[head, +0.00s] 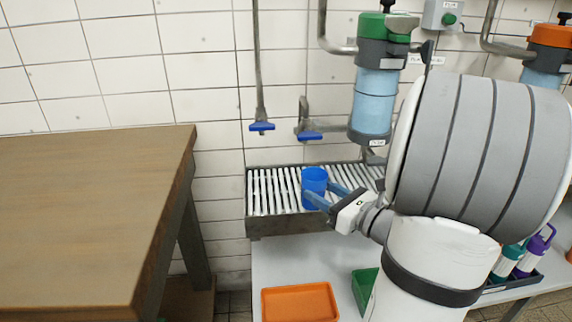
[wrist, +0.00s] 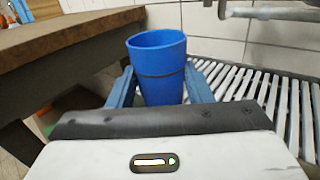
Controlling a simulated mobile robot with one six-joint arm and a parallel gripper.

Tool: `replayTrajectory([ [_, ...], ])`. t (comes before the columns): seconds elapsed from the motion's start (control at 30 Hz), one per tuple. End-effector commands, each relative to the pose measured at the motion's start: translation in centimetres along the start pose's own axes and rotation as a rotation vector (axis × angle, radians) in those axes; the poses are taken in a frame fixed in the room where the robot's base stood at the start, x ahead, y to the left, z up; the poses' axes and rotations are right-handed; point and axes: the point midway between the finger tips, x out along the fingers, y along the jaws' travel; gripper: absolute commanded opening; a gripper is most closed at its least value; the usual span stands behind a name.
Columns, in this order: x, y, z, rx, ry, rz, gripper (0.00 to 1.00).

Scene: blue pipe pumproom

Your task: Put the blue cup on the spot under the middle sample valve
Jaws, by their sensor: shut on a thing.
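The blue cup (head: 314,182) is upright at the slatted metal rack (head: 262,192) against the tiled wall. My gripper (head: 323,194) is shut on it from the right in the head view. In the wrist view the blue cup (wrist: 158,62) stands between the two blue fingers of my gripper (wrist: 160,88), with its open rim up. I cannot tell whether its base touches the slats. Two valves with blue handles are on the wall above the rack, one at the left (head: 262,127) and one to its right (head: 310,136). The spot and any valve behind my arm are hidden.
A wooden table (head: 90,200) stands at the left. An orange tray (head: 300,302) and a green box (head: 364,285) are on the grey bench below the rack. A blue filter housing (head: 371,100) hangs right of the valves. The rack's left slats are clear.

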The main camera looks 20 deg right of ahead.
Motion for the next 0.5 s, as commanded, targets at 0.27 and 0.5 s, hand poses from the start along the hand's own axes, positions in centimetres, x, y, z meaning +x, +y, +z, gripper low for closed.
replayTrajectory([
  [0.27, 1.4, -1.0, 0.7, 0.006, 0.004, -0.003, 0.21],
  [0.5, 6.4, -4.7, -0.1, -0.005, 0.002, 0.0, 0.21],
])
